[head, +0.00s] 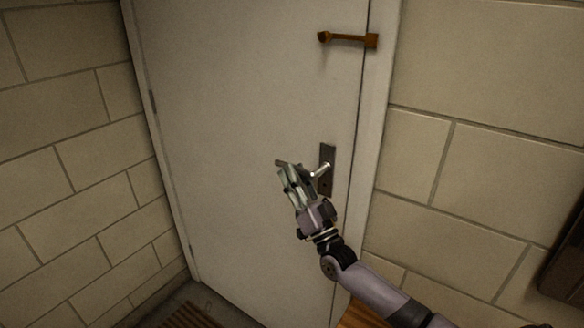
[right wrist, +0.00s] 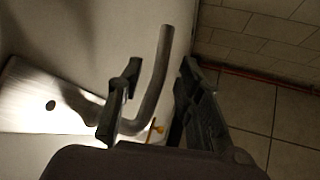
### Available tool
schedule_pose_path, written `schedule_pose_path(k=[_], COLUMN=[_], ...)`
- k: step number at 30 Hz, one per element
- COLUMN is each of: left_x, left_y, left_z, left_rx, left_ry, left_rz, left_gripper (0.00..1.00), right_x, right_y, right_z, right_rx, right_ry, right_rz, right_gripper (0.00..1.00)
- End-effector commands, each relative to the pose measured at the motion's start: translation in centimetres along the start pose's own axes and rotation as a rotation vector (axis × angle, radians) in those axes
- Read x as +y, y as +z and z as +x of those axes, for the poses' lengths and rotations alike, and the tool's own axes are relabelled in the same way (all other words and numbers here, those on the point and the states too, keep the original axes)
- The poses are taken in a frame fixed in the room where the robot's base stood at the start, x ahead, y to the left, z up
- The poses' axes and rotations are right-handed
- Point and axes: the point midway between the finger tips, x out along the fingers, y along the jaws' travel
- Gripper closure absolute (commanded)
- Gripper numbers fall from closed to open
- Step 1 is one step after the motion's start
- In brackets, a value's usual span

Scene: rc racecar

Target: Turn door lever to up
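The white door (head: 240,110) is closed in its frame. Its metal lever (head: 320,171) sticks out from a dark upright plate (head: 327,155) near the door's right edge. My right gripper (head: 286,172) reaches up from the lower right and covers much of the lever in the head view. In the right wrist view, the bent grey lever (right wrist: 156,75) stands between the two dark fingers of my right gripper (right wrist: 160,92). The fingers are apart, with a visible gap on the right side of the lever. My left gripper is not in view.
A brown latch bar (head: 347,38) crosses the door's upper right edge. Block walls stand left (head: 75,150) and right (head: 480,170) of the door. A slatted brown mat (head: 188,317) lies at the bottom. A dark object (head: 566,255) is at the right edge.

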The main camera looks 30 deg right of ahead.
Motion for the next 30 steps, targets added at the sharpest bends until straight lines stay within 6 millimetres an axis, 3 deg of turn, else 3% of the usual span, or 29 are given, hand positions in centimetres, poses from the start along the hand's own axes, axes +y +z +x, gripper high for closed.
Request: schedule_pose_path(k=[6,12,18,30], left_x=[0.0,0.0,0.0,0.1], left_y=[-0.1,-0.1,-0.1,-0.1], left_z=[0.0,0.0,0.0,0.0], left_rx=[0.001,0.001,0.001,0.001], left_ry=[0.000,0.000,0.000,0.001], left_rz=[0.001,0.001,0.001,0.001], left_gripper=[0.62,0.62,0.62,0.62], right_x=[0.1,0.1,0.0,0.0], right_y=[0.1,0.0,0.0,-0.1], right_z=[-5.0,-8.2,-9.3,-9.3], right_rx=[-0.005,-0.002,0.000,0.001], right_ry=[0.003,0.002,0.000,0.000], right_rz=[-0.001,-0.001,-0.002,-0.002], right_gripper=[0.67,0.67,0.67,0.67])
